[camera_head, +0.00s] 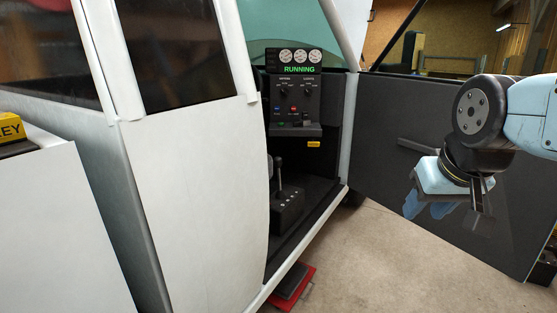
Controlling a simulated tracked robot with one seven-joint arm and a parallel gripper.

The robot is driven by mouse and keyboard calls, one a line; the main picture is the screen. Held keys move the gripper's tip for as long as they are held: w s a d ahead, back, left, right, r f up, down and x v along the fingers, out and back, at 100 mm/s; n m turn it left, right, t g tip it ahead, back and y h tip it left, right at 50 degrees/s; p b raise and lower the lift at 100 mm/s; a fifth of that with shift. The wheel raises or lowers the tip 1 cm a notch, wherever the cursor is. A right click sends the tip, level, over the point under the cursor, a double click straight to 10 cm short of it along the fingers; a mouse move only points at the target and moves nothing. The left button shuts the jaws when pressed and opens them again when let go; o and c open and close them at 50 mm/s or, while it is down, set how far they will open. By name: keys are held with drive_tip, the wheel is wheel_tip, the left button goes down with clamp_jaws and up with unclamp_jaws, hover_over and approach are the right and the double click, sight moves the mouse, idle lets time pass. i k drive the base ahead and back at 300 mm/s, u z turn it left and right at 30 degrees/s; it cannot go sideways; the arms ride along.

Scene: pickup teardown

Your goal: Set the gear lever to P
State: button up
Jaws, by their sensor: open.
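The gear lever (279,173) is a thin upright rod with a grey knob. It rises from a dark box (288,207) on the cab floor, seen through the open doorway. Small marks on the box are too small to read, so I cannot tell which position the lever is in. My gripper (479,215) is open and empty. It is outside the cab, well to the right of the lever, in front of the open door.
The open dark door (385,150) stands to the right. A dashboard (295,100) with knobs sits above the lever; its display (299,70) reads RUNNING. The white body panel (200,200) borders the opening on the left. A red object (290,287) lies below the sill. The concrete floor is clear at centre right.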

sight(280, 195)
drive_tip(key=z, duration=1.15)
drive_tip(key=k, duration=0.85)
drive_tip(key=u, duration=1.35)
drive_tip(key=i, duration=1.65)
